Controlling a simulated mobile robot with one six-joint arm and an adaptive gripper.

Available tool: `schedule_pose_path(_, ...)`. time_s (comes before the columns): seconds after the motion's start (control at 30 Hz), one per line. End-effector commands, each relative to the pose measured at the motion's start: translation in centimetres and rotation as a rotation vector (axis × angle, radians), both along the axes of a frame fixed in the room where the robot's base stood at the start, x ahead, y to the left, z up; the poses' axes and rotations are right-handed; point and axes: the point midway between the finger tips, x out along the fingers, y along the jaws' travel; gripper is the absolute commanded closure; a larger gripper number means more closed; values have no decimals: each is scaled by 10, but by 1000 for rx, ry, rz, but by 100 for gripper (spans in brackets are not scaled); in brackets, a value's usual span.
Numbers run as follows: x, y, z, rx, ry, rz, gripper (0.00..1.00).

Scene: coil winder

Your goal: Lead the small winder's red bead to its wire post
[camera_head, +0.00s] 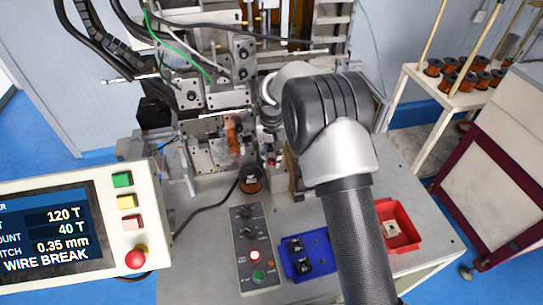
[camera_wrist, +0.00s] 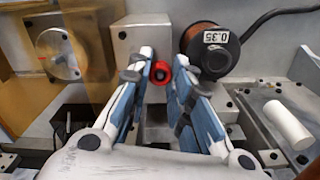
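The red bead (camera_wrist: 160,72) is a small ring with a dark centre. In the wrist view it fills the narrow gap at the fingertips of my gripper (camera_wrist: 162,70), which looks shut on it, with a blue pad on each side. No wire shows clearly at the bead. I cannot make out the wire post for certain. In the head view the small winder (camera_head: 215,150) stands at the back of the bench, and my arm hides my gripper.
A copper wire spool (camera_wrist: 207,48) marked 0.35 stands just right of the fingers. A white cylinder (camera_wrist: 288,124) lies farther right. On the bench are a switch panel (camera_head: 255,250), a blue tray (camera_head: 320,238) and a red bin (camera_head: 412,242). The screen (camera_head: 45,235) reads WIRE BREAK.

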Motion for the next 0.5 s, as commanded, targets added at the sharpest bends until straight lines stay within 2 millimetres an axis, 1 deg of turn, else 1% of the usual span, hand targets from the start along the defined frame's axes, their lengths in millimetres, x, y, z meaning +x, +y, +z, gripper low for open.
schedule_pose_path(0.03, 0, 0, 0, 0, 0, 0, 76)
schedule_pose_path(0.3, 0, 0, 0, 0, 0, 0, 58)
schedule_pose_path(0.5, 0, 0, 0, 0, 0, 0, 58)
